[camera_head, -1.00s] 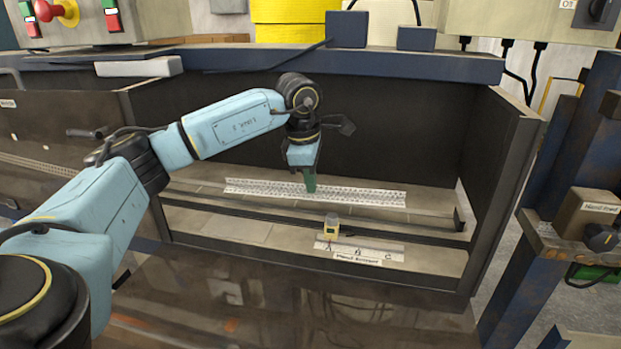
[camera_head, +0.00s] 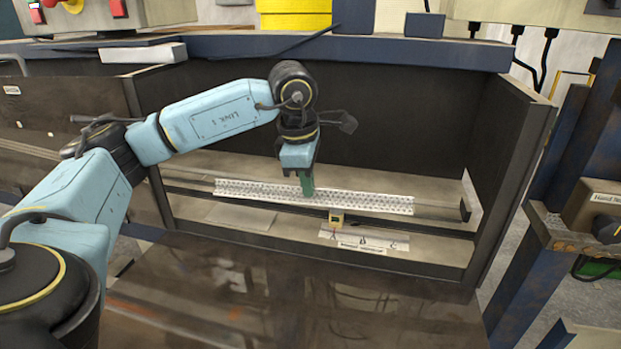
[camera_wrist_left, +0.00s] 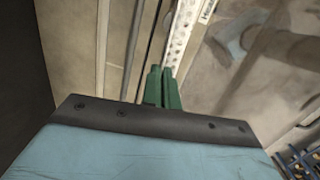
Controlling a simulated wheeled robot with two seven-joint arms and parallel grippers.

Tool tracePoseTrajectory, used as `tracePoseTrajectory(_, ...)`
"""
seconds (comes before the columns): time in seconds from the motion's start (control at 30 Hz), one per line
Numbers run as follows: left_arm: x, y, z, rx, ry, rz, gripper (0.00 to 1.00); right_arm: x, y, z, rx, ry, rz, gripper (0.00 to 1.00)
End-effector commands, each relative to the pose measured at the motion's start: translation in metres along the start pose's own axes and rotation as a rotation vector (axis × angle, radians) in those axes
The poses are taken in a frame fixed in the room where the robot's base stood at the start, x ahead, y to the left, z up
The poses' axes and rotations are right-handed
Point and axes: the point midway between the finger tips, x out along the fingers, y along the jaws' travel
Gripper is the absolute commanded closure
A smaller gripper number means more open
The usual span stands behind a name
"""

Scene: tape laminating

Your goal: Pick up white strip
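The white strip (camera_head: 365,202) is long, flat and perforated. It spans the open bay in the head view and appears raised a little above the bay floor, overlapping the dark rail. My left gripper (camera_head: 307,186) points down at the strip's middle, with its green fingers shut on it. In the left wrist view the two green fingers (camera_wrist_left: 162,88) are close together, and part of the strip (camera_wrist_left: 181,38) runs up from them. The fingers hide the exact contact. My right gripper is not in view.
The bay has a dark back wall and a right side wall (camera_head: 510,190). A glossy dark surface (camera_head: 290,290) lies clear in front.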

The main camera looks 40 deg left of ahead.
Motion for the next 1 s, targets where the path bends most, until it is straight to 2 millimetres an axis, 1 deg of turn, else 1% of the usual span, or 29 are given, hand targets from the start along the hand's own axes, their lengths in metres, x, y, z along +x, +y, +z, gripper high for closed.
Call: tracePoseTrajectory(1.0,-0.018,-0.08,-0.004,0.001,-0.001,0.001,1.0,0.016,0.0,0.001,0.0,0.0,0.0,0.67)
